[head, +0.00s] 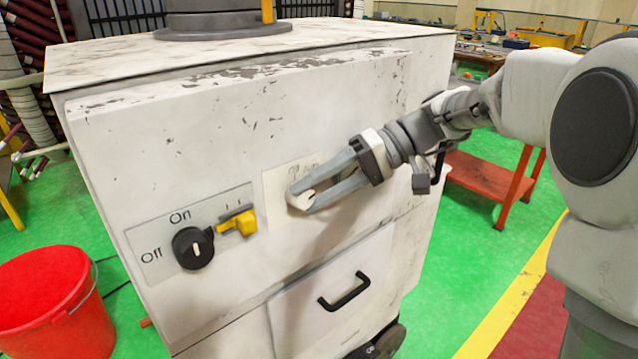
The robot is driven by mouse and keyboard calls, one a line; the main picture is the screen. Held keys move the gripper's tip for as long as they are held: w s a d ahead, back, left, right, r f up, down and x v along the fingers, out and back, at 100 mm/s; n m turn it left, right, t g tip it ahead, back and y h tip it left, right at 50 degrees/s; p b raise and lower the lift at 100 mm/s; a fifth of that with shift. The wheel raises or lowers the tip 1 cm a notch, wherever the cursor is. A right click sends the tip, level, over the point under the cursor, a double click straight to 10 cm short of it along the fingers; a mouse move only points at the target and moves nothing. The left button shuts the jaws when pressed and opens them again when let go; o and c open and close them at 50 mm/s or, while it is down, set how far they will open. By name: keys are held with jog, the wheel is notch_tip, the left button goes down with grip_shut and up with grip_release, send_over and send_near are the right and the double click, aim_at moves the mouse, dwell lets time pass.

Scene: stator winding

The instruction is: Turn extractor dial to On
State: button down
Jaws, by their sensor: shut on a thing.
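The black extractor dial (193,248) sits on a panel on the front of a worn white cabinet (240,110). "Off" is printed to its left and "On" above it. Its short white mark stands near upright; I cannot tell surely which label it points to. A yellow latch-like piece (238,222) sits against the dial's upper right side. My gripper (300,197) is right of the dial and apart from it, at a paper note (279,187) on the cabinet front. Its fingertips close on a small pale thing, which looks like part of the note.
A drawer with a black handle (344,291) is below my gripper. A red bucket (55,305) stands on the green floor at the left. A red trolley (485,185) stands behind at the right. The front between my gripper and the dial holds the yellow piece.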

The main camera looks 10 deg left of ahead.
jog(key=shift+w+d+f+m+g+y, duration=0.1)
jog(key=shift+f+m+g+y, duration=0.1)
jog(key=shift+g+y, duration=0.3)
jog(key=shift+f+m+g+y, duration=0.1)
jog(key=shift+m+g+y, duration=0.15)
jog(key=shift+y, duration=0.35)
jog(key=shift+g, duration=0.25)
jog(key=shift+c, duration=1.7)
grip_release()
jog(key=p+v, duration=0.1)
jog(key=v, duration=1.6)
jog(key=shift+d+p, duration=0.3)
jog(key=shift+p, duration=0.05)
jog(key=shift+f, duration=0.1)
